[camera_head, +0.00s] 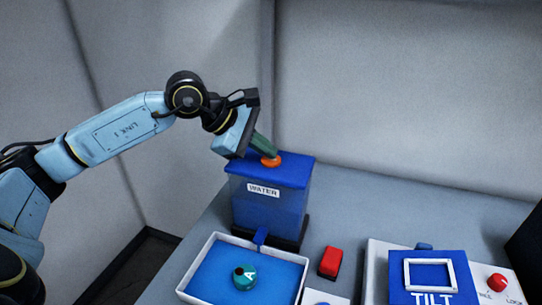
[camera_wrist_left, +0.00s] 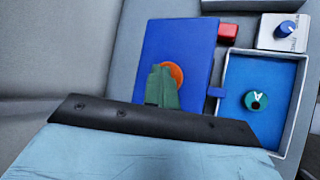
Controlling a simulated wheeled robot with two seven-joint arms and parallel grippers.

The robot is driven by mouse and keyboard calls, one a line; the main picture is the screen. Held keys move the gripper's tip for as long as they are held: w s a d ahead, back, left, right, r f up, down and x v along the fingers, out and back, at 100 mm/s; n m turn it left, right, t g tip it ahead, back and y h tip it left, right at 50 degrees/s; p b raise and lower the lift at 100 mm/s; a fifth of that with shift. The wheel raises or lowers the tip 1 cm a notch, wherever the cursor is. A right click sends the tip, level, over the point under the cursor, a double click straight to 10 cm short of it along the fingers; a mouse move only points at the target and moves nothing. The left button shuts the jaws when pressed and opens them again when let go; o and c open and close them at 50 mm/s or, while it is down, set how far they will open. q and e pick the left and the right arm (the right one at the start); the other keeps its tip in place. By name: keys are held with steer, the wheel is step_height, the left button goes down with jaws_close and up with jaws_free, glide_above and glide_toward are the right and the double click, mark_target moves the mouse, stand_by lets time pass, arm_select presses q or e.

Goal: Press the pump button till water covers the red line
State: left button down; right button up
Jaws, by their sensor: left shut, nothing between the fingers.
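The blue water tank (camera_head: 270,205) with a "WATER" label stands on the table, with a blue lid (camera_head: 297,172). The orange pump button (camera_head: 271,160) is on top of the lid; it also shows in the left wrist view (camera_wrist_left: 176,72). My left gripper (camera_head: 266,152) is shut and empty, its green fingertips pointing down at the button, touching it or just above; I cannot tell which. In the left wrist view the fingers (camera_wrist_left: 161,80) cover part of the button. A white tray (camera_head: 207,262) with a blue floor stands below the tank's spout (camera_head: 261,236). No red line can be made out. My right gripper is out of view.
A teal round piece marked A (camera_head: 245,277) sits in the tray. A red block (camera_head: 330,262) stands right of the tray. A blue "TILT" panel (camera_head: 400,275) and a red knob (camera_head: 497,282) are at the right. The table behind them is clear.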

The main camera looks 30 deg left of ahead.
mark_target(265, 160)
arm_select(q)
steer(key=shift+r+p, duration=0.65)
steer(key=shift+r, duration=0.4)
steer(key=shift+r, duration=0.1)
step_height(265, 160, up, 5)
steer(key=p, duration=0.3)
stand_by(0.7)
